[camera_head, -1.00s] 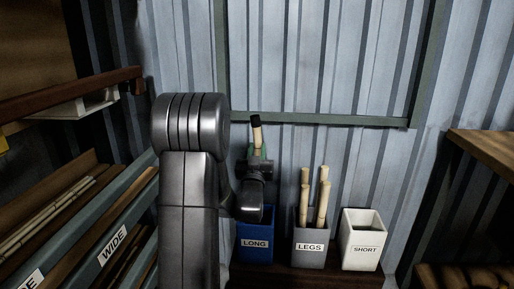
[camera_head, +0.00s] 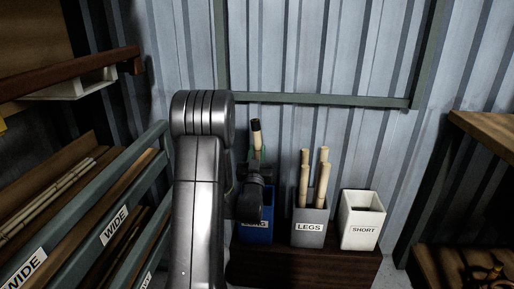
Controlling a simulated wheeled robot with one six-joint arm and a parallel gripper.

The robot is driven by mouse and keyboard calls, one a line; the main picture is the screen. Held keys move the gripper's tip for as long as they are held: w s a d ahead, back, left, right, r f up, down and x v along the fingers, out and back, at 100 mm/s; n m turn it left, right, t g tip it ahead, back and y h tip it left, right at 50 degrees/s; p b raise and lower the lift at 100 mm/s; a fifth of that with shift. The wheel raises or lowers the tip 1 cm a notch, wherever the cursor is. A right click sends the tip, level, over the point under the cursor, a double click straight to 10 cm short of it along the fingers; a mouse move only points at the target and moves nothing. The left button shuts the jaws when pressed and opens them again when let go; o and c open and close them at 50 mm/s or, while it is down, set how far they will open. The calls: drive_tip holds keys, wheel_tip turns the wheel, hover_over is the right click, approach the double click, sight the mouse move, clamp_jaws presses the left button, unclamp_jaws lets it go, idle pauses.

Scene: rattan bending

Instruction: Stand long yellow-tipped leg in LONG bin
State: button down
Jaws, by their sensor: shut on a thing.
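A pale leg with a dark upper end (camera_head: 256,138) stands upright above the blue LONG bin (camera_head: 257,231) at the centre. My gripper (camera_head: 258,165) is shut on this leg, below its dark end. My arm hides much of the bin, and the leg's lower end is hidden, so I cannot tell whether it is inside the bin. No yellow tip shows.
The grey LEGS bin (camera_head: 309,231) holds several pale legs (camera_head: 314,180). The white SHORT bin (camera_head: 361,226) at its right looks empty. The bins stand on a dark brown box (camera_head: 310,268). Racks marked WIDE (camera_head: 114,226) fill the left; a wooden shelf (camera_head: 487,131) is at right.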

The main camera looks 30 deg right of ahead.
drive_tip(key=shift+f, duration=3)
drive_tip(key=c, duration=1.1)
unclamp_jaws()
drive_tip(key=shift+s, duration=0.1)
drive_tip(key=p+v, duration=0.1)
drive_tip(key=v, duration=1.2)
drive_tip(key=shift+s+a+f+p, duration=0.2)
drive_tip(key=shift+s+a+p, duration=0.05)
drive_tip(key=shift+p, duration=0.1)
